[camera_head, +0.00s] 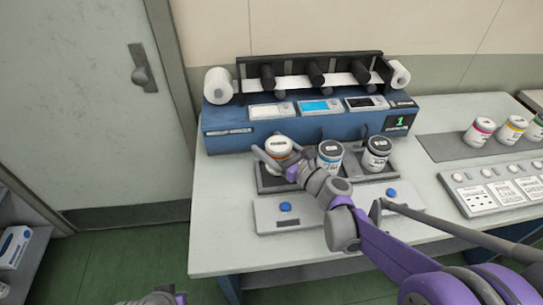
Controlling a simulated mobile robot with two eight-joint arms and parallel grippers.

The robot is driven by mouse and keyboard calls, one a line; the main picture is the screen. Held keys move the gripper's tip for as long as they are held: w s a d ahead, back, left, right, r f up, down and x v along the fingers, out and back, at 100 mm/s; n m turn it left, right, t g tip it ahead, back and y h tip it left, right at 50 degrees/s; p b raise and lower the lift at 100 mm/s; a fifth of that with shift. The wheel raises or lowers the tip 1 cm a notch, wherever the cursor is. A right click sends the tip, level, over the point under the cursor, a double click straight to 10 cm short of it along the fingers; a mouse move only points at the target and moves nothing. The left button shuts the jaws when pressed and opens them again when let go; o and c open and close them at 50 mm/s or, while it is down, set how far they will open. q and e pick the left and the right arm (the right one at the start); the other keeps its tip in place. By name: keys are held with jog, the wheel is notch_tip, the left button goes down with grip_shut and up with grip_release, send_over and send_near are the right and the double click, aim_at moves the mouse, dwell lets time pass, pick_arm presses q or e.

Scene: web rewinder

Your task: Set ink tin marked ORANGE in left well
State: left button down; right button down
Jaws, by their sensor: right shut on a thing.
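The ink tin with an orange band and white lid (279,146) is at the left well of the dark tray (268,186) in front of the blue machine. My right gripper (272,160) is shut on this tin, with its fingers around the tin's sides. The tin looks upright; its base is hidden by the gripper, so I cannot tell whether it touches the well.
The blue rewinder (230,140) stands behind the tray. A panel with blue buttons (310,212) lies in front. At the right, several tins (480,132) stand on a dark mat (440,148), near a white labelled panel (495,188). The table's left part (220,220) is clear.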

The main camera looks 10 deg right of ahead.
jog(key=shift+f+b, duration=0.45)
jog(key=shift+f, duration=1.35)
jog(key=shift+f, duration=0.2)
grip_release()
jog(key=shift+r, duration=0.1)
jog(key=shift+r, duration=0.2)
jog(key=v, duration=1.2)
jog(key=shift+f, duration=0.1)
